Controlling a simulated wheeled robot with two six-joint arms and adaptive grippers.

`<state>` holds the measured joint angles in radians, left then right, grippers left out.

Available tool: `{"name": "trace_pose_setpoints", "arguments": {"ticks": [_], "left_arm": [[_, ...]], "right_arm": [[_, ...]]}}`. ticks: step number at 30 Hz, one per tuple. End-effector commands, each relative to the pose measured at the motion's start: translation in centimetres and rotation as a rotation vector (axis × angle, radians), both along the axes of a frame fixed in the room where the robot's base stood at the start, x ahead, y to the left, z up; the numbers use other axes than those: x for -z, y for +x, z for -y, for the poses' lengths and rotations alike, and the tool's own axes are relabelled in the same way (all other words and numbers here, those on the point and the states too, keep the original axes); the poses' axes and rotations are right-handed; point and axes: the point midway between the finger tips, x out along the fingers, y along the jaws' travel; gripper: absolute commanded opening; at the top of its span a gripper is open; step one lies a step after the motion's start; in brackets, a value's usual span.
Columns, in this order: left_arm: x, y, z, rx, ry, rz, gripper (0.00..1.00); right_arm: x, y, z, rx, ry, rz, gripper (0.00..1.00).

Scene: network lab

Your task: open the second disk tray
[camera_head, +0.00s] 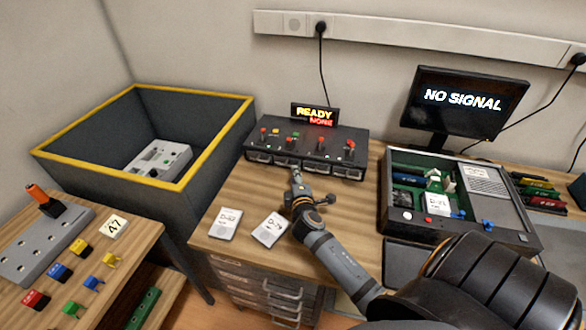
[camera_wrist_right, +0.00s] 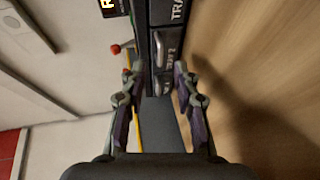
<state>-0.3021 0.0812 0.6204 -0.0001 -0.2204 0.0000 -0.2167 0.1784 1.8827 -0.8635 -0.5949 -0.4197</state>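The black disk unit (camera_head: 330,137) stands at the back of the wooden desk, with a row of handled trays along its front. The second tray from the left (camera_head: 284,163) looks shut, as do the others. My right gripper (camera_head: 296,178) is just in front of the unit, near this tray. In the right wrist view the gripper (camera_wrist_right: 157,72) is open, its fingers apart. A metal tray handle (camera_wrist_right: 158,48) shows just beyond the gap between the fingertips; I cannot tell whether they touch it. The tray labels are only partly readable. My left gripper is not in view.
A small sign (camera_head: 315,115) reading READY and NONE stands behind the unit. Two white labelled disks (camera_head: 225,224) (camera_head: 268,229) lie on the desk left of my right arm. An open case (camera_head: 520,238) is at right, a yellow-rimmed bin (camera_head: 185,187) at left.

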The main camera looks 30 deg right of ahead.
Motion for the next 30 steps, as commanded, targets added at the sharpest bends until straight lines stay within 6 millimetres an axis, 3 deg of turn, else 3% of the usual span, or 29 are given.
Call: {"name": "trace_pose_setpoints", "arguments": {"ticks": [3,7,18,25,30], "left_arm": [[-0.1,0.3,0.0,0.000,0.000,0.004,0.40],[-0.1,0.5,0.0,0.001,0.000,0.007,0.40],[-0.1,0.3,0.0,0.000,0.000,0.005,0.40],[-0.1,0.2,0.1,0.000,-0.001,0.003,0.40],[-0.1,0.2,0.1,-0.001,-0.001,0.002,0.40]], "right_arm": [[0.4,2.2,1.1,0.000,-0.001,0.003,0.30],[0.9,3.8,1.9,0.000,-0.001,0.000,0.30],[1.1,4.7,2.3,0.000,0.001,0.000,0.30],[1.1,4.6,2.3,0.000,0.001,0.000,0.02],[1.1,4.6,2.3,0.000,0.001,0.000,0.00]]}}
